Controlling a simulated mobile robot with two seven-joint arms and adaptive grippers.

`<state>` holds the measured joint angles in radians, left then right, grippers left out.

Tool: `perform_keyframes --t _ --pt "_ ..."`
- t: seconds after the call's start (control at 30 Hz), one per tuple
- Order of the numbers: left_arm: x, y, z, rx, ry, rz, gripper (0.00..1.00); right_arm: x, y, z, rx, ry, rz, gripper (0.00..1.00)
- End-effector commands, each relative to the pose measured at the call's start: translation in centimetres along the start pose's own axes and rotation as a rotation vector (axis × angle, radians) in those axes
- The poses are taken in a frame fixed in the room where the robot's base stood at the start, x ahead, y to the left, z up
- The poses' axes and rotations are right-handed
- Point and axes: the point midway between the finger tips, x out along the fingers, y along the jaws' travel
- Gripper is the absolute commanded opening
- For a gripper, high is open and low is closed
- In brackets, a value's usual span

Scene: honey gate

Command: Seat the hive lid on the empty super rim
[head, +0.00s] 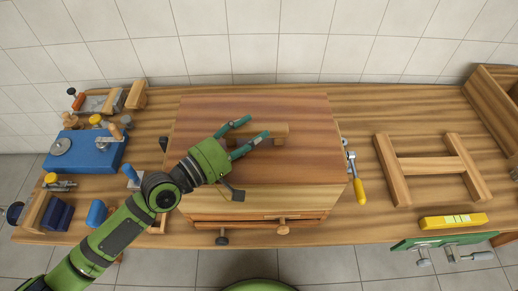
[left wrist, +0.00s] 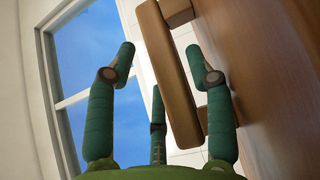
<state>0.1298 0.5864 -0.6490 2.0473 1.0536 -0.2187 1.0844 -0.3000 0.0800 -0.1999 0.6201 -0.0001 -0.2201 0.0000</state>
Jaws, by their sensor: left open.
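The hive lid (head: 215,112) is a broad reddish-brown board in the middle of the bench, with a raised wooden bar handle (head: 278,129). It lies over a lighter wooden box (head: 265,199), whose front shows; the rim is hidden, so I cannot tell how the lid meets it. My left gripper (head: 257,127) is open at the handle, coming in from the left. In the left wrist view, the handle bar (left wrist: 170,75) shows between the open fingers, with the lid surface (left wrist: 270,70) on the right. I cannot tell whether a finger touches the bar. My right gripper is not in view.
A blue box (head: 85,152) and small tools crowd the bench's left end. A yellow-handled tool (head: 359,190) lies close to the lid's right side. Farther right are an H-shaped wooden frame (head: 430,166), a yellow level (head: 453,221) and a wooden crate (head: 485,95). A tiled wall stands behind.

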Motion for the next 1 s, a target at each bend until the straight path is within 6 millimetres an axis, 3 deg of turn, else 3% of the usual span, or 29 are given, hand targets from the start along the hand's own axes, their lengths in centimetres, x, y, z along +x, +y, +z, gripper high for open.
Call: perform_keyframes --t 1.0 --pt "-2.4 0.0 0.0 0.0 0.0 0.0 0.53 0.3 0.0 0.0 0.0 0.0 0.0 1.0"
